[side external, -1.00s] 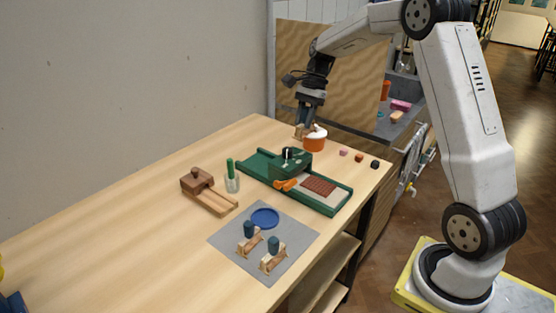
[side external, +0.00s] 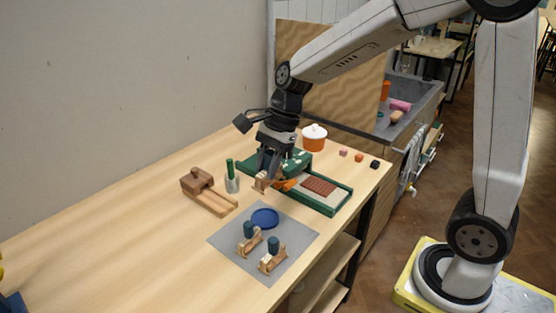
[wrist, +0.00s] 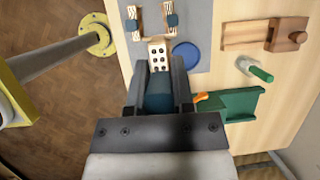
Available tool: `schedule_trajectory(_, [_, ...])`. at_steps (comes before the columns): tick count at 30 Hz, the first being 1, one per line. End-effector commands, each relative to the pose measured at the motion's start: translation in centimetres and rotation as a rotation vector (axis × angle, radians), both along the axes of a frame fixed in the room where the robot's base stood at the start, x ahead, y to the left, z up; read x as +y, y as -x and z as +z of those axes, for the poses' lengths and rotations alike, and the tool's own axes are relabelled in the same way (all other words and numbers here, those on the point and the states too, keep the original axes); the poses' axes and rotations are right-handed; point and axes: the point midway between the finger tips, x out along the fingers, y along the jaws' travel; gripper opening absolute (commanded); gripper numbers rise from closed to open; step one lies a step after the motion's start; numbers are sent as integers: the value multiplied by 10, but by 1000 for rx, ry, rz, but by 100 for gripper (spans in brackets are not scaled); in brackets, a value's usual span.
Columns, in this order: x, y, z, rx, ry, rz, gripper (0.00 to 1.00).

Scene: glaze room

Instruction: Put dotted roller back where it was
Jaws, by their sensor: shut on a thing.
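The dotted roller (wrist: 157,53) has a pale wooden head with dark dots and a teal handle. My gripper (wrist: 160,75) is shut on that handle. In the side view my gripper (side external: 268,165) points down and holds the roller (side external: 262,183) above the table between the green press and the grey mat (side external: 222,240). The fingers hide most of the handle there. Two other rollers with teal handles, a left one (side external: 249,241) and a right one (side external: 272,258), stand on the mat. They also show in the wrist view, left (wrist: 132,22) and right (wrist: 171,18).
A blue disc (side external: 265,218) lies on the mat's back part. The green press (side external: 335,207), with orange parts, is just right of my gripper. A wooden slide box (side external: 207,195) and a cup with a green stick (side external: 232,184) stand left. An orange pot (side external: 314,140) is behind.

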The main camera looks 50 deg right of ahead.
Motion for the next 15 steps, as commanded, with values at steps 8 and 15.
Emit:
schedule_trajectory(8, [20,17,-7,-5,-1,-2,0])
schedule_trajectory(15, [19,16,-33,-2,-1,-2,0])
